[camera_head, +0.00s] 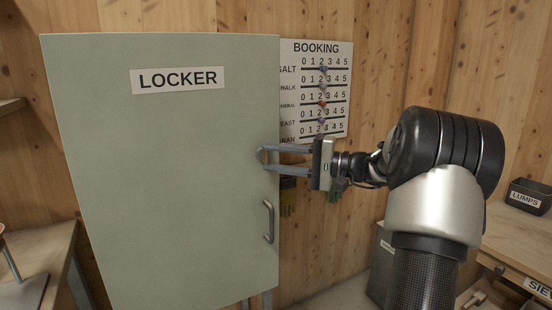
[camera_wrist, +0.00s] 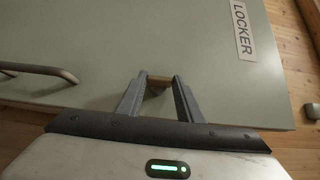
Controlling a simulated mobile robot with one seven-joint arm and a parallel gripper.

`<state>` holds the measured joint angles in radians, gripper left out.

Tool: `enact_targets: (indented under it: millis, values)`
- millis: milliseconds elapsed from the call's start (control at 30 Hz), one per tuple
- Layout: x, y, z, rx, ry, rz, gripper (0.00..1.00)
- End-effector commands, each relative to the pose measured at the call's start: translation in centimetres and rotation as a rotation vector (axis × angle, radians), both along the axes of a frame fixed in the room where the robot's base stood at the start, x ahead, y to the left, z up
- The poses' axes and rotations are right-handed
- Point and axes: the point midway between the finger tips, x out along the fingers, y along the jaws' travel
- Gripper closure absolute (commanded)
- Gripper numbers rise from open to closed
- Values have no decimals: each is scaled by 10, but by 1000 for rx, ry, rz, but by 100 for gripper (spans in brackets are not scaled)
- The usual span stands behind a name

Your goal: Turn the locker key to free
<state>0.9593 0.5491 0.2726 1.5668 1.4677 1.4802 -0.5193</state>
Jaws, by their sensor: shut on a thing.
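The locker (camera_head: 165,170) has a pale grey-green door with a LOCKER label (camera_head: 178,79); it also shows in the wrist view (camera_wrist: 230,90). A grey bar handle (camera_head: 268,222) is low near the door's right edge. My gripper (camera_head: 263,160) reaches in from the right, above the handle, with its fingertips at the door. In the wrist view, the fingertips (camera_wrist: 159,78) are shut on a small brownish piece, the key (camera_wrist: 158,79). Most of the key is hidden between the fingers, so I cannot tell its turn angle. The handle (camera_wrist: 40,72) lies to the left there.
A BOOKING board (camera_head: 316,85) with coloured beads hangs on the wooden wall just right of the locker. Something yellowish (camera_head: 288,198) hangs behind my gripper. A black LUMPS bin (camera_head: 529,196) stands on the bench at right. A wooden bench (camera_head: 35,255) is at left.

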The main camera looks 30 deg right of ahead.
Motion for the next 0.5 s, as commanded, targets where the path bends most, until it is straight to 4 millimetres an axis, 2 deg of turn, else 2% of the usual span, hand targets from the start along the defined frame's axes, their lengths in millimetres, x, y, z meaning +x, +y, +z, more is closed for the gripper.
enact_targets:
  millis: [400,433,500]
  values:
    - [1,1,1,8,-2,0,90]
    - [1,1,1,8,-2,1,62]
    - [1,1,1,8,-2,1,50]
